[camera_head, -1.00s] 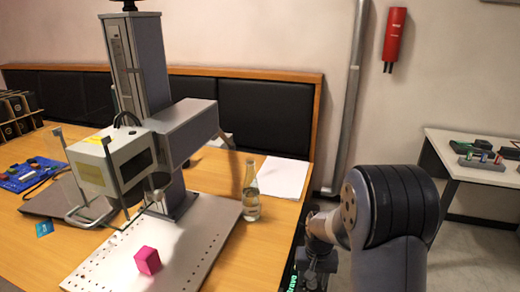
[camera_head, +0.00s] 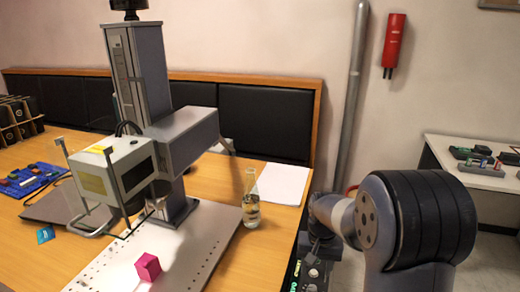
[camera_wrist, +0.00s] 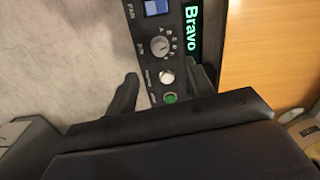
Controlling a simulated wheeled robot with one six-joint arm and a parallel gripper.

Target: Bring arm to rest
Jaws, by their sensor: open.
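My gripper (camera_wrist: 163,88) shows in the wrist view with its two dark fingers apart and nothing between them. Below the fingers is a dark control panel (camera_wrist: 158,15) with a blue switch, knobs, a green button and glowing green "Bravo" text. In the head view my arm (camera_head: 385,225) is bent at the right, and its fingers cannot be made out there. The control panel (camera_head: 312,272) shows partly beside the arm at the table's right edge. A magenta cube (camera_head: 148,267) sits on the perforated plate (camera_head: 205,238) of the laser marker (camera_head: 190,135), apart from my gripper.
A glass bottle (camera_head: 251,200) and white paper (camera_head: 283,183) are on the wooden table (camera_head: 262,262) left of my arm. A side table (camera_head: 450,155) stands at far right.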

